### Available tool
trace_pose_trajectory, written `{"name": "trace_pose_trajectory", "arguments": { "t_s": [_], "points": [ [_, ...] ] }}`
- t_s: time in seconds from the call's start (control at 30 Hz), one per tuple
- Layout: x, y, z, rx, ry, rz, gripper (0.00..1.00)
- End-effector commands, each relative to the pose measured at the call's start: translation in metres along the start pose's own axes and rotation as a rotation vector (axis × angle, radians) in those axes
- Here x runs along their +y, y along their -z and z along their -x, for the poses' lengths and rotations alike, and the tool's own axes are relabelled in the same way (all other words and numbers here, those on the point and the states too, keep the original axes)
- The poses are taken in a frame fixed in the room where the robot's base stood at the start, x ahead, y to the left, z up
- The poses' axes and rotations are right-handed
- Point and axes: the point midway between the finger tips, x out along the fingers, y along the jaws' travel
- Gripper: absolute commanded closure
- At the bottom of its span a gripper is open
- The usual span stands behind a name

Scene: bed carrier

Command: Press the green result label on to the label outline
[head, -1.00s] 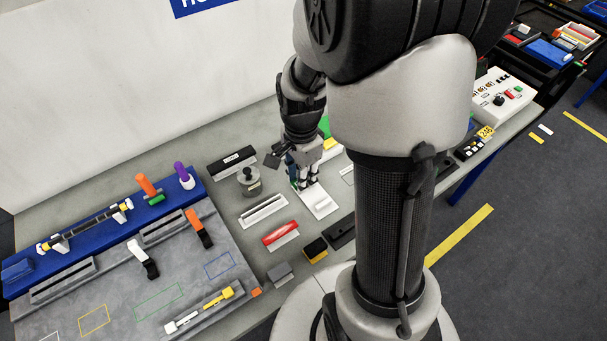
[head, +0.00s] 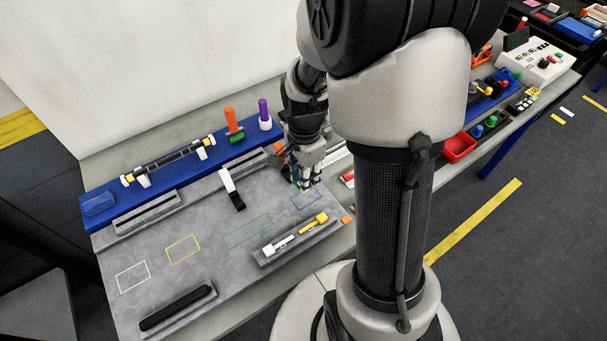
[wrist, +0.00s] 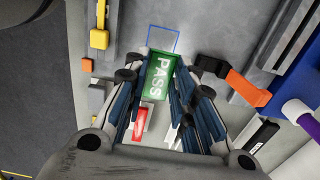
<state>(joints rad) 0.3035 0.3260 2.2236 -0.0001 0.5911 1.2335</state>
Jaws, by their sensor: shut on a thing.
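My gripper (head: 305,187) is shut on the green result label (wrist: 158,76), which bears the word PASS and sits between the fingertips in the wrist view. In the head view the label is mostly hidden by the fingers. The gripper is over the right end of the grey board (head: 200,222), by a blue outline (head: 306,198). The blue outline also shows in the wrist view (wrist: 164,39), just beyond the label's far edge. A green outline (head: 248,231) lies further left on the board, beside a yellow outline (head: 183,249) and a white outline (head: 133,277).
A holder with a yellow and white tool (head: 297,238) stands in front of the outlines. A white and black clip (head: 232,189) stands behind them. An orange and black clip (wrist: 240,86) is right of the label in the wrist view. A blue rail (head: 160,178) runs along the back.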

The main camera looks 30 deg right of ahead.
Motion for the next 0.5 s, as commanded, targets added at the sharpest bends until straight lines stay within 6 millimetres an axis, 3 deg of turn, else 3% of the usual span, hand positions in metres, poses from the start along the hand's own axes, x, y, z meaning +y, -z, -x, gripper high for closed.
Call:
{"name": "trace_pose_trajectory", "arguments": {
  "t_s": [0.23, 0.5],
  "points": [
    [0.000, 0.000, 0.000, 0.000, -0.001, 0.000, 0.84],
    [0.000, 0.000, -0.015, -0.001, -0.002, 0.000, 0.84]
  ]
}}
